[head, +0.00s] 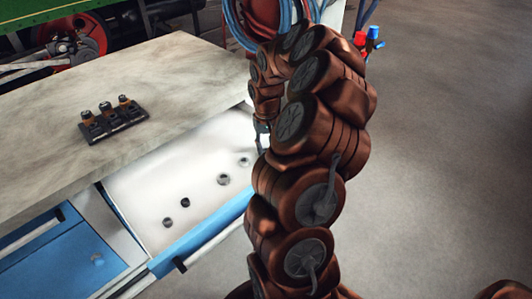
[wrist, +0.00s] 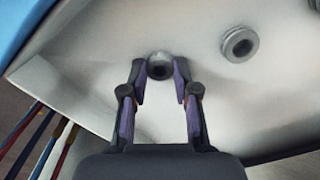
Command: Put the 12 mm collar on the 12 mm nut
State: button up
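No size marks are readable, so I cannot tell which is 12 mm. A dark block (head: 113,124) with three upright nut-topped studs (head: 105,106) stands on the bench top. My gripper (wrist: 160,72) is open, its fingertips on either side of one grey collar (wrist: 160,58) in the wrist view. Another collar (wrist: 239,44) lies to the right. In the head view my arm mostly hides the gripper.
The pale bench top (head: 150,75) is clear around the block. The drawer's blue front (head: 205,235) forms a raised edge. A green and red machine (head: 75,40) stands behind the bench. Red and blue fittings (head: 368,42) show behind my arm. The floor at right is open.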

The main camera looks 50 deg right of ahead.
grip_shut()
jog(key=shift+r, duration=1.15)
jog(key=shift+r+p, duration=0.65)
jog(key=shift+r, duration=1.7)
